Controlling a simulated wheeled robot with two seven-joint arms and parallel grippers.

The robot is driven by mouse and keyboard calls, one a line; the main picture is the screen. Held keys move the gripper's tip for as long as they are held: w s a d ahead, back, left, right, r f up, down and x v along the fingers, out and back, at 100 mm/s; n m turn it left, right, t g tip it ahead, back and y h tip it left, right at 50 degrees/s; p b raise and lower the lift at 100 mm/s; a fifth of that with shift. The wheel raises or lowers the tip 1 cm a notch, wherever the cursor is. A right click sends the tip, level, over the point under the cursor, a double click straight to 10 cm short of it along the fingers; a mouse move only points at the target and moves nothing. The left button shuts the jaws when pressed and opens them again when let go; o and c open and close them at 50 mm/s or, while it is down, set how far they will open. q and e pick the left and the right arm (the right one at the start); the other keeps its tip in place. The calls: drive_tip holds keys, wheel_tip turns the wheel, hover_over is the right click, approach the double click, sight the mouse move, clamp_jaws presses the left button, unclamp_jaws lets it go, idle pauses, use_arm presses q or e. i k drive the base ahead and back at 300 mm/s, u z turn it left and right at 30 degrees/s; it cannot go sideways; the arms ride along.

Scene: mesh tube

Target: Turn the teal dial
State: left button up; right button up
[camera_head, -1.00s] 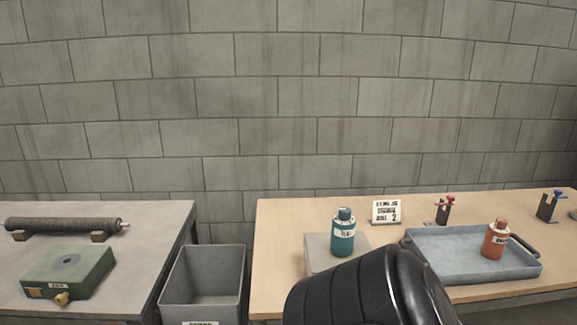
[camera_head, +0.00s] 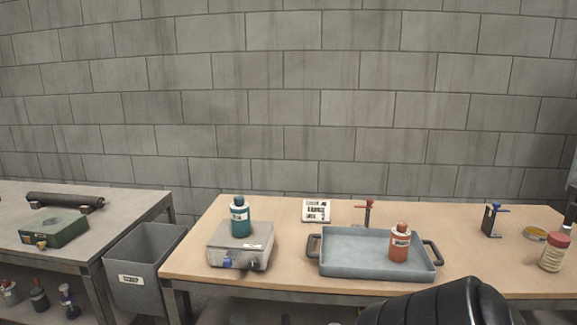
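A grey box-shaped unit (camera_head: 240,256) stands at the left end of the wooden table. It has a small blue knob (camera_head: 228,263) on its front left and a darker knob (camera_head: 254,265) to the right of it. No knob shows as clearly teal at this size. A teal bottle (camera_head: 240,219) stands upright on top of the unit. Neither gripper is in view. A black ribbed part of my own arm (camera_head: 440,307) shows at the bottom right, apart from the unit.
A grey tray (camera_head: 345,262) holds an orange-red bottle (camera_head: 399,243). Behind are a sign (camera_head: 316,210), a red-handled clamp (camera_head: 367,212) and a blue-handled clamp (camera_head: 492,218). A jar (camera_head: 554,251) stands at right. A bin (camera_head: 145,274) separates the grey table holding a green box (camera_head: 53,231).

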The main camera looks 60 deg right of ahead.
sight(239, 200)
drive_tip(key=z, duration=1.7)
